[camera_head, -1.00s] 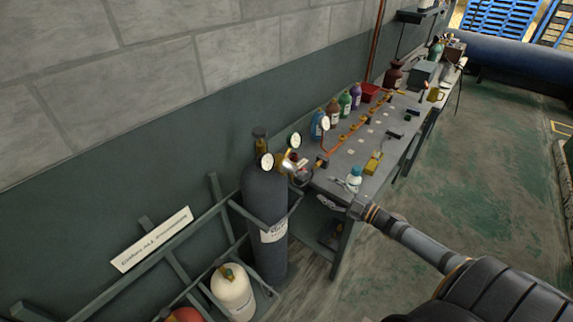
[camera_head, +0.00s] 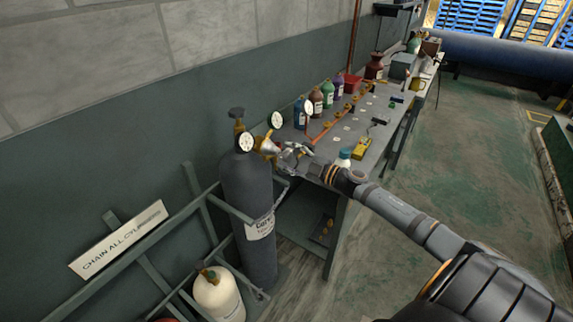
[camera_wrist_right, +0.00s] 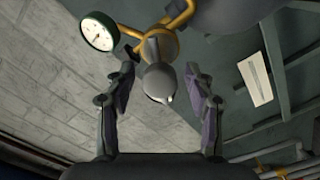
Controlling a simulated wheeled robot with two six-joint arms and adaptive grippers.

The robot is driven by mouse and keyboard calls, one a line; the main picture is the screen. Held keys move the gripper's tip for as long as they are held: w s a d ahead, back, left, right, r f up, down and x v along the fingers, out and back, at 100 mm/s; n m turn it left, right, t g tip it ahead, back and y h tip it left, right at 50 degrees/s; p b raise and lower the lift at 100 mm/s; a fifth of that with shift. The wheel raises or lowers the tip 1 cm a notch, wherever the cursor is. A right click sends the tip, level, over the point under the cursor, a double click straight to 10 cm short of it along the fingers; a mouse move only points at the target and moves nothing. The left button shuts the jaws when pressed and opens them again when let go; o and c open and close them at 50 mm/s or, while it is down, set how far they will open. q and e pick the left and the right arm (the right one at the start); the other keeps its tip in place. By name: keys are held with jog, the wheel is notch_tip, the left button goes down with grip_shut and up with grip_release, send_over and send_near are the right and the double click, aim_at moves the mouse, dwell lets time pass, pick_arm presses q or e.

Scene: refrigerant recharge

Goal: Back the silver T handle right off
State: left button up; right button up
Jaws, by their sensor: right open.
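The silver T handle (camera_wrist_right: 158,82) shows end-on in the right wrist view, on the front of a brass regulator (camera_wrist_right: 154,42). In the head view, the handle (camera_head: 269,147) is a small bright shape beside the dark grey gas cylinder (camera_head: 247,190). My right gripper (camera_head: 285,155) is close to the handle, coming from the right. In the wrist view, my right gripper (camera_wrist_right: 160,72) is open, one finger on each side of the handle, with gaps on both sides. The handle's crossbar is hard to make out. My left gripper is not in view.
White gauges (camera_head: 246,142) and (camera_head: 276,120) sit by the cylinder's top. A rack rail (camera_head: 190,240) surrounds the cylinder, with a cream cylinder (camera_head: 217,294) low in front. A workbench (camera_head: 352,125) with bottles lies behind my right arm.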

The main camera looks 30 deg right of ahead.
jog(key=shift+w+a, duration=0.25)
jog(key=shift+w, duration=0.3)
jog(key=shift+c, duration=0.3)
grip_shut()
jog(key=shift+f+n+b, duration=0.1)
jog(key=shift+n+b, duration=0.9)
jog(key=shift+n, duration=1.8)
